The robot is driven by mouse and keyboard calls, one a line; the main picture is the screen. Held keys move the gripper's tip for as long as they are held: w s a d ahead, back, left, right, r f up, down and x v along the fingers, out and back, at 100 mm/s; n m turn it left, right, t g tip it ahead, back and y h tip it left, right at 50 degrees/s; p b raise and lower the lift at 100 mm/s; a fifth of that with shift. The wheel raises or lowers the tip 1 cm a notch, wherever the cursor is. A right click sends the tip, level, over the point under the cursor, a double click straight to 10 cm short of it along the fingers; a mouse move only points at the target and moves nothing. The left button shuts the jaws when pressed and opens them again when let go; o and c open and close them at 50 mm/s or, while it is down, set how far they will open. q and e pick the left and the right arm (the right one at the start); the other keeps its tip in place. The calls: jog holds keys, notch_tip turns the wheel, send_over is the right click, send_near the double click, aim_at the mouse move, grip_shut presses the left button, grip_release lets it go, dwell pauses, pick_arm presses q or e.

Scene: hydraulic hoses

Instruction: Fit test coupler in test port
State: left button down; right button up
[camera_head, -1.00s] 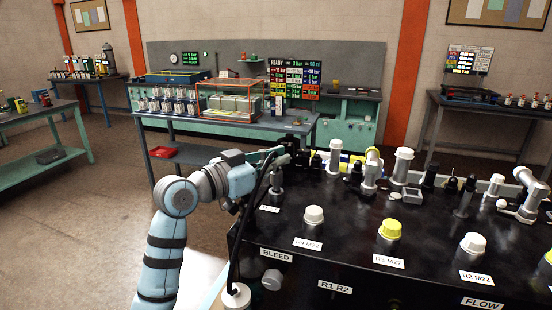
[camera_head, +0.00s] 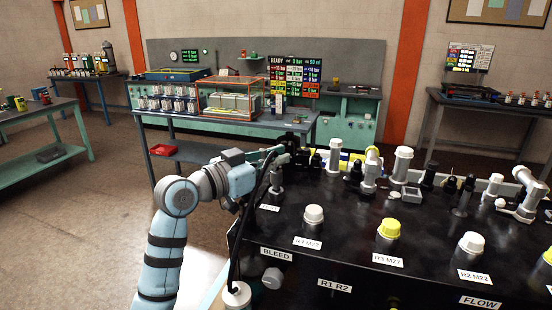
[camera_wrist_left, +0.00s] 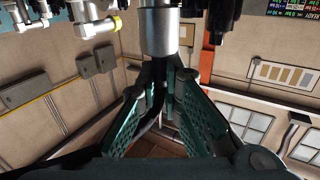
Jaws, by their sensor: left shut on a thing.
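My left gripper (camera_head: 279,153) reaches in from the left over the far left corner of the black bench block. In the left wrist view its two green fingers (camera_wrist_left: 165,75) close on a silver cylinder (camera_wrist_left: 160,35), which I take to be the test coupler. In the head view the held part is mostly hidden by the gripper and a black hose. A grey fitting (camera_head: 276,182) stands just below the gripper, behind a small white label that is partly covered. I cannot tell whether it is the test port or whether the held part touches it. My right gripper is out of view.
The black block (camera_head: 345,200) carries capped ports: white (camera_head: 313,214), yellow (camera_head: 388,229) and white (camera_head: 472,242). Taller fittings (camera_head: 402,163) crowd its back edge. The black hose (camera_head: 244,220) hangs down the block's left side. Open floor lies to the left.

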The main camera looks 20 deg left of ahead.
pick_arm(q)
jog(key=shift+f+b, duration=0.3)
jog(key=shift+f, duration=0.3)
jog(key=c, duration=1.7)
grip_release()
jog(key=v, duration=1.2)
jog(key=shift+r, duration=0.1)
